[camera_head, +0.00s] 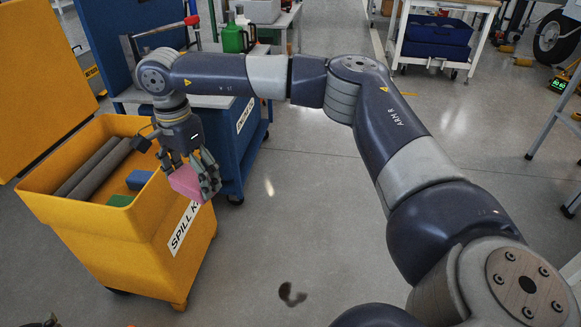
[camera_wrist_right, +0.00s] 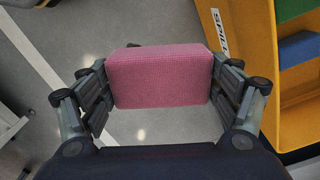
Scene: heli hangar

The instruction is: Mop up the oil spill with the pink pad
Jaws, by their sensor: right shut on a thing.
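The pink pad (camera_head: 186,182) is held between the fingers of my right gripper (camera_head: 191,178), over the near right rim of the yellow spill kit bin. In the right wrist view the pad (camera_wrist_right: 160,77) sits squarely between the two fingers (camera_wrist_right: 160,90), which press on its sides. Grey floor shows below it, with the bin to its right. The oil spill (camera_head: 291,295) is a small dark curved patch on the floor, right of the bin and well apart from the pad. My left gripper is not seen.
The yellow bin (camera_head: 150,262) holds grey rolls (camera_head: 95,170), a blue block (camera_head: 138,180) and a green block (camera_head: 120,200). A blue cart (camera_head: 245,150) with a green can (camera_head: 233,38) stands behind. The floor around the spill is clear.

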